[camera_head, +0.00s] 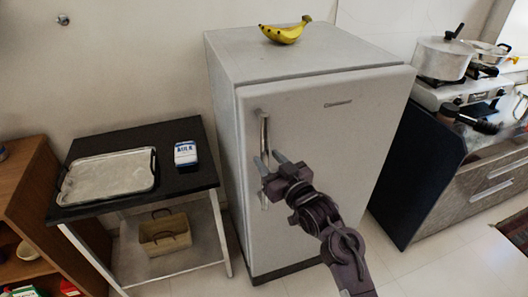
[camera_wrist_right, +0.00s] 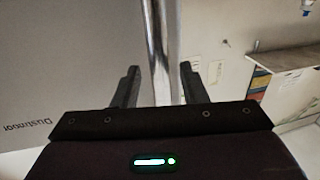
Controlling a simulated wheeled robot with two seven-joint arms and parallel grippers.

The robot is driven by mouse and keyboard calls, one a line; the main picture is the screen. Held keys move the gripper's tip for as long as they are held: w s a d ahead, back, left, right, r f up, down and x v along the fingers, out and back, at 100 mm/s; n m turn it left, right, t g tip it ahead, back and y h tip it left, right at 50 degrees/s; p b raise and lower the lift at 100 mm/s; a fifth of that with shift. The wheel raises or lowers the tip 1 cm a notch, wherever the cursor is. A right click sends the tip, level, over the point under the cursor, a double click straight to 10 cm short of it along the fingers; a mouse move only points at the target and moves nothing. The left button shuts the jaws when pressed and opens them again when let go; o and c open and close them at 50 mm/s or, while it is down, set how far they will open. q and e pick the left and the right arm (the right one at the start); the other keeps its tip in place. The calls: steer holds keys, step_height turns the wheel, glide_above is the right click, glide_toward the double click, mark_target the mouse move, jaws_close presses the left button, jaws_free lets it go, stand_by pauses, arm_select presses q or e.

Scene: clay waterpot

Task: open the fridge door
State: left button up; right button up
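The grey-white fridge (camera_head: 225,110) stands in the middle of the head view. Its door (camera_head: 330,140) looks shut. A vertical metal handle (camera_head: 264,130) runs along the door's left side. My right gripper (camera_head: 267,157) is in front of the handle, with its fingers apart. In the right wrist view the handle (camera_wrist_right: 158,40) runs between the two open fingers (camera_wrist_right: 160,75), with a gap on each side. I cannot tell how deep the fingers reach around it. My left gripper is not in view.
A banana bunch (camera_head: 286,32) lies on the fridge. A stove with a pot (camera_head: 443,58) stands right. Floor before the door is clear.

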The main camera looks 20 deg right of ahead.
steer(key=shift+x, duration=1.15)
steer(key=shift+w, duration=0.15)
steer(key=c, duration=0.7)
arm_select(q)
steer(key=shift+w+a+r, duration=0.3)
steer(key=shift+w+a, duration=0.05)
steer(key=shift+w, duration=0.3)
arm_select(e)
steer(key=shift+f, duration=0.1)
jaws_close()
